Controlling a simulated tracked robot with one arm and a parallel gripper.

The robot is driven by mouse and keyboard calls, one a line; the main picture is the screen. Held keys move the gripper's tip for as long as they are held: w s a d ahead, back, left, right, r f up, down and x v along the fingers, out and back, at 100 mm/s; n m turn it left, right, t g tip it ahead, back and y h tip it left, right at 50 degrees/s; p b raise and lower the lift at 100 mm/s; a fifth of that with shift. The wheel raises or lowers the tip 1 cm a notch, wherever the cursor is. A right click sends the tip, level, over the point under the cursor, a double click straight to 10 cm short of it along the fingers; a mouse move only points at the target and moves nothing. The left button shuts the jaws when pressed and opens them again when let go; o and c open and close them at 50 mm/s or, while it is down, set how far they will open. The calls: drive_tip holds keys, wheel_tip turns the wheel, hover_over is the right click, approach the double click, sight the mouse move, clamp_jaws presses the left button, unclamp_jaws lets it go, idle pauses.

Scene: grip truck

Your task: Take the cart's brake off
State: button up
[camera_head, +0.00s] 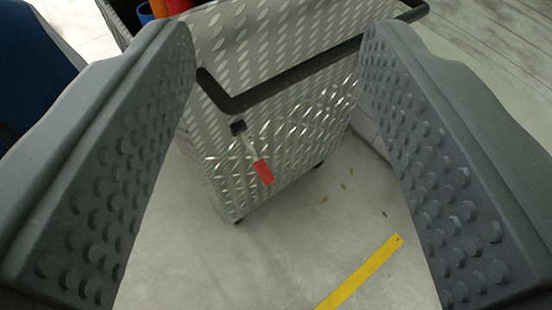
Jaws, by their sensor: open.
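The cart (225,155) is a grey box of diamond-plate metal, seen between my gripper's jaws. A dark bar handle (290,78) runs across its near side. A brake lever (257,160) with a red tip hangs below the handle's left end, slanting down to the right from a small dark mount. My gripper (280,45) is open, with its two studded grey jaws at the left and right of the view. Nothing is between the jaws' pads up close; the lever and cart are beyond them. The jaws hide parts of the cart's sides.
A yellow strip (362,272) lies on the grey concrete floor (250,265) in front of the cart. Small brown bits lie on the floor to the cart's right. Orange and blue items show at the cart's top. A dark blue object (35,70) stands at the far left.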

drive_tip(key=w+d+f+n+h+p, duration=0.1)
drive_tip(key=w+d+f, duration=0.3)
drive_tip(key=w, duration=0.3)
drive_tip(key=w+d+f+n+h+p, duration=0.1)
drive_tip(key=w+d+f+p, duration=0.1)
drive_tip(key=w+d+f, duration=0.4)
drive_tip(key=w+d+f+n+y+p, duration=0.2)
drive_tip(key=w+d+f+n, duration=0.15)
drive_tip(key=w+f, duration=0.65)
drive_tip(key=n+y+p, duration=0.3)
drive_tip(key=y+p, duration=0.3)
drive_tip(key=y, duration=0.4)
approach(270, 182)
drive_tip(key=shift+m, duration=0.25)
drive_tip(key=b+x, duration=0.2)
drive_tip(key=x, duration=1.1)
drive_tip(key=shift+b, duration=0.35)
